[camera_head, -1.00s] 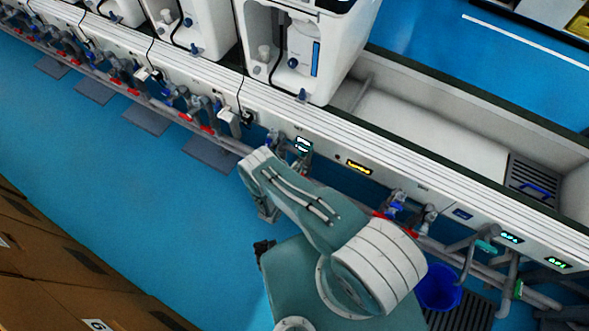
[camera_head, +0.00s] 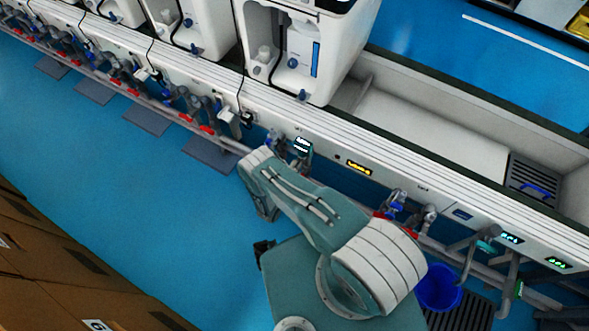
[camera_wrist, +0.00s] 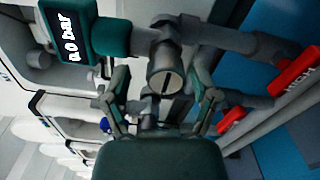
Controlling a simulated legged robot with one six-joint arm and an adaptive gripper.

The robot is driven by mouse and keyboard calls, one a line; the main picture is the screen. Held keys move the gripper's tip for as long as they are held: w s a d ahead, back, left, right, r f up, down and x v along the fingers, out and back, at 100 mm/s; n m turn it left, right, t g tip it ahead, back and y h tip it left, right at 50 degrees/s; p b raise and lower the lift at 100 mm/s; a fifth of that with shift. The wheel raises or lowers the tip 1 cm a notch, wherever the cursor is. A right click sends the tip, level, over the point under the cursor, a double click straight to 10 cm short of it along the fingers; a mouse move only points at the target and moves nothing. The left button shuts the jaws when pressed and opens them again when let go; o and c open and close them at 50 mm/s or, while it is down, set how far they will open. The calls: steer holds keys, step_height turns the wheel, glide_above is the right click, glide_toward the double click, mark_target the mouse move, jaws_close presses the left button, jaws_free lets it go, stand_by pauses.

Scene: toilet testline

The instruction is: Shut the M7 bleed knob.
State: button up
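In the wrist view a round grey knob (camera_wrist: 165,82) with a slot across its face sits on grey pipework, facing the camera. It looks like the bleed knob, but no M7 label is readable. My gripper (camera_wrist: 161,92) is open, with one finger on each side of the knob; I cannot tell whether either touches it. A dark green gauge (camera_wrist: 100,35) reading "0.0 bar" is at the upper left, joined to the same pipework. In the head view my arm hides the gripper and knob, while the gauge (camera_head: 302,146) shows just beyond the arm.
Red valve handles (camera_wrist: 298,72), one marked HIGH, lie right of the knob. A blue part (camera_wrist: 104,125) is at lower left. In the head view a long white bench (camera_head: 400,165) carries pipes and valves. A blue bucket (camera_head: 438,288) stands at right. Blue floor (camera_head: 130,200) is clear at left.

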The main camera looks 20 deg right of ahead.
steer(key=shift+s+f, duration=0.1)
steer(key=shift+s, duration=0.05)
steer(key=v, duration=1.2)
stand_by(0.4)
